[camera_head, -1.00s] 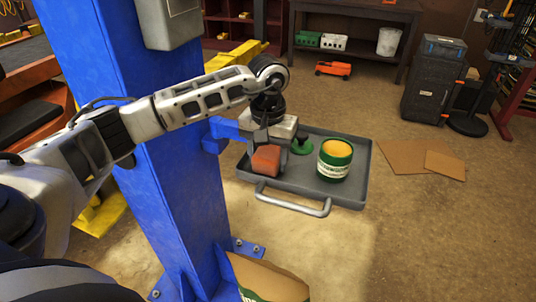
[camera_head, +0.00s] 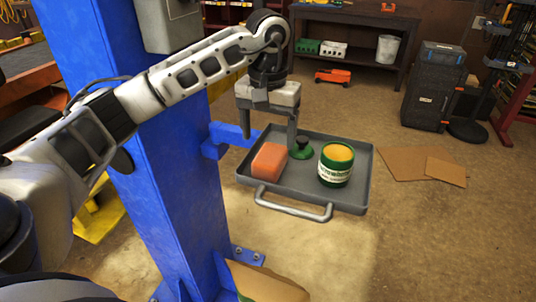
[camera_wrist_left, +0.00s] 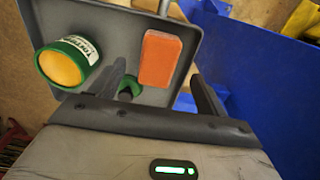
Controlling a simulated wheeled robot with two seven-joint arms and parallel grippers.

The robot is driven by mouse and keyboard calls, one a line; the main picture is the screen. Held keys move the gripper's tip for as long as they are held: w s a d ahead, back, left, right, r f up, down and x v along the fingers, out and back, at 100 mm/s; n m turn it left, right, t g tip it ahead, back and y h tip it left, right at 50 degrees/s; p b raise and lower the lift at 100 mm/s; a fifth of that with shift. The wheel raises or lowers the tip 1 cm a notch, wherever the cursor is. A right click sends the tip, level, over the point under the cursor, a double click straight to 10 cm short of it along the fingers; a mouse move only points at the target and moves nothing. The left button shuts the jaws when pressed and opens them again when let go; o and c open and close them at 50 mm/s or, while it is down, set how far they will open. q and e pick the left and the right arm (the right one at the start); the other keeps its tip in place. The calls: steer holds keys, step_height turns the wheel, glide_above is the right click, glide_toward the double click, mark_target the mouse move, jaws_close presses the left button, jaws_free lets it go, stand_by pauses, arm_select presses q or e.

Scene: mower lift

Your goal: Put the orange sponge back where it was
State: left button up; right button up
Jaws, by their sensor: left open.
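The orange sponge (camera_head: 269,161) lies in the left part of the grey tray (camera_head: 290,207), which is fixed to the blue post. It also shows in the left wrist view (camera_wrist_left: 160,58), on the tray floor beyond the fingers. My left gripper (camera_head: 268,134) is open and empty, above the sponge's far side and apart from it. In the left wrist view its two fingers stand wide apart. My right gripper is not in view.
A green tub with yellow content (camera_head: 335,165) stands in the tray's right part. A small green object with a dark knob (camera_head: 302,149) sits between tub and sponge, close to one finger. The blue post (camera_head: 170,160) rises left of the tray.

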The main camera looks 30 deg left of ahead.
mark_target(268, 157)
arm_select(q)
steer(key=shift+r, duration=2.2)
